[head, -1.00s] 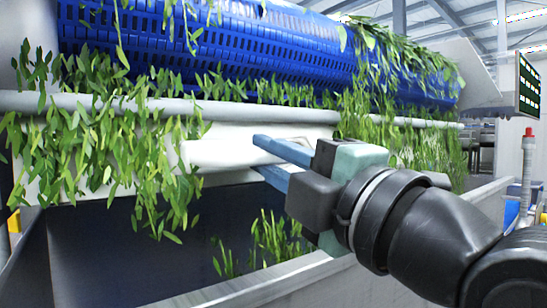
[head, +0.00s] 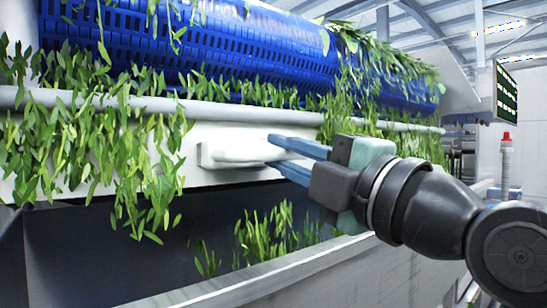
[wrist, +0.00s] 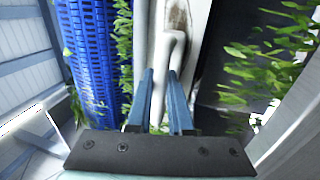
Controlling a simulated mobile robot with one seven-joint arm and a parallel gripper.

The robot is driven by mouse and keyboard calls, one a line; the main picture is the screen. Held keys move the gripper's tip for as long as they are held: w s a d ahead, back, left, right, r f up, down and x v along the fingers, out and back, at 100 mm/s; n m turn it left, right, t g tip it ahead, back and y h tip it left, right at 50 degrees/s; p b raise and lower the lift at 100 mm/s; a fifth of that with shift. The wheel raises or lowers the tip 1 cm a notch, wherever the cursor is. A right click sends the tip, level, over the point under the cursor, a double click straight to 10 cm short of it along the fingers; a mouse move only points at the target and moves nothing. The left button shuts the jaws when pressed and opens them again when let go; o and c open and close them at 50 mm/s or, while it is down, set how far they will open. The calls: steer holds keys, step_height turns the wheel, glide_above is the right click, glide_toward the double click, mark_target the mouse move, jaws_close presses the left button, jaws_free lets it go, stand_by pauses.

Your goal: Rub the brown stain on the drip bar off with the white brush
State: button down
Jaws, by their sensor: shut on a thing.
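My gripper (head: 275,151) is shut on the white brush (head: 237,148), which points left from the blue fingertips in the head view. The brush lies along the front of the white drip bar (head: 300,134), below the grey rail; I cannot tell whether it touches the bar. In the wrist view, the brush (wrist: 168,60) runs up from between the blue fingers (wrist: 162,75). The brown stain (wrist: 180,14) shows at the top of the wrist view on the white surface, just beyond the brush's far end. I cannot see the stain in the head view.
Green leaves (head: 110,140) hang over the rail and bar to the left, and more hang to the right. A blue perforated drum (head: 240,50) is above. Below is a dark trough with leaves and a grey front edge (head: 260,275).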

mark_target(253, 157)
steer(key=w+d, duration=0.7)
steer(key=d, duration=0.2)
steer(key=shift+d, duration=0.35)
stand_by(0.8)
steer(key=s+a+b, duration=0.1)
steer(key=a+b, duration=0.1)
steer(key=s+a+b, duration=0.4)
steer(key=a, duration=0.1)
steer(key=shift+f, duration=0.15)
steer(key=shift+s+a+b, duration=0.55)
steer(key=shift+s+a, duration=0.25)
steer(key=shift+a, duration=0.3)
steer(key=shift+s+a+b, duration=0.6)
steer(key=shift+s+a, duration=0.15)
steer(key=shift+a, duration=0.35)
steer(key=shift+s+a+b, duration=0.55)
steer(key=shift+s+a, duration=0.25)
steer(key=shift+a, duration=0.3)
